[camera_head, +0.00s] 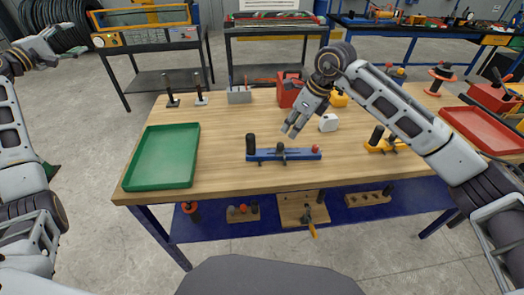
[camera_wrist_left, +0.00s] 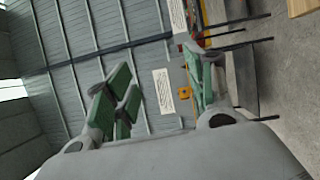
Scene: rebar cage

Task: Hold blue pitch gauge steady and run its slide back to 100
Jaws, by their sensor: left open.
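The blue pitch gauge (camera_head: 298,155) lies on the wooden workbench. My left gripper (camera_head: 43,42) is raised at the far left, away from the bench. Its green-padded fingers are spread and empty in the left wrist view (camera_wrist_left: 160,88).
A green tray (camera_head: 163,156) lies on the bench's left. A white block (camera_head: 328,122), red box (camera_head: 289,92) and red tray (camera_head: 484,130) are also there. Bench between tray and gauge is clear.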

